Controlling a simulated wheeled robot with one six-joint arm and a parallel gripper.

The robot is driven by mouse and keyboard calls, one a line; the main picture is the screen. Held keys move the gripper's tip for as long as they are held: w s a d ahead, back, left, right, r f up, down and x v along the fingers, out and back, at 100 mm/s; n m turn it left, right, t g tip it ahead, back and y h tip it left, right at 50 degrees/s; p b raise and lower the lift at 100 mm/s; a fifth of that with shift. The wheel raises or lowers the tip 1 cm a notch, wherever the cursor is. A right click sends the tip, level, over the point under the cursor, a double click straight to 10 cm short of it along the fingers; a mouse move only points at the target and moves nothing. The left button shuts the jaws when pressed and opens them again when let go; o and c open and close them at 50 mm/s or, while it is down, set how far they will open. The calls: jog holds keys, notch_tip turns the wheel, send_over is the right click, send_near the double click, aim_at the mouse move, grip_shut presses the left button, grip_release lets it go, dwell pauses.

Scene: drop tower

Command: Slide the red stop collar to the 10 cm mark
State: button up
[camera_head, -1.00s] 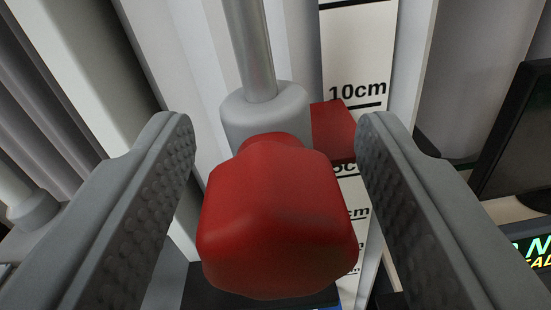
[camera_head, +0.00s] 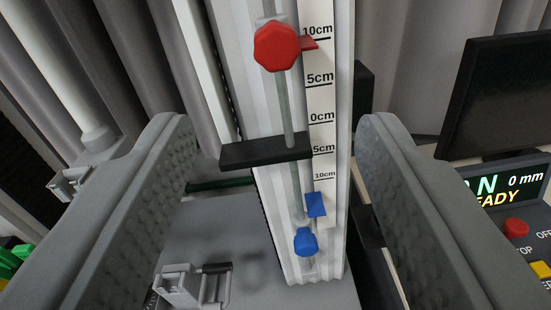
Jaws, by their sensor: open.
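The red stop collar's knob (camera_head: 277,46) is on the metal rod (camera_head: 285,110) near the top of the picture. Its red pointer (camera_head: 309,43) lies just under the upper 10cm label on the white scale (camera_head: 319,95), at or very near that mark's line. My gripper (camera_head: 273,135) is open and empty, its two fingers at the left and right of the picture. The fingers are back from the tower and apart from the collar.
A blue collar (camera_head: 306,242) with a blue pointer (camera_head: 316,204) sits lower down. A control panel (camera_head: 510,205) and dark monitor (camera_head: 500,95) stand at the right. A grey clamp (camera_head: 192,287) lies on the base.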

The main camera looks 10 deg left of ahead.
jog(key=shift+s, duration=1.3)
jog(key=s+a+f+g, duration=0.1)
jog(key=s+a+f, duration=0.2)
jog(key=s+a, duration=0.35)
jog(key=s+a+f+g, duration=0.1)
jog(key=s+a+f, duration=0.1)
jog(key=s+a, duration=0.5)
jog(key=s+a+f, duration=0.2)
jog(key=s+a, duration=0.1)
jog(key=s, duration=0.3)
jog(key=s+a+f+n+t, duration=0.1)
jog(key=s+a+f, duration=0.2)
jog(key=s, duration=0.3)
jog(key=s+a+f+n, duration=0.1)
jog(key=s+a+f, duration=0.2)
jog(key=s, duration=0.3)
jog(key=shift+a, duration=0.9)
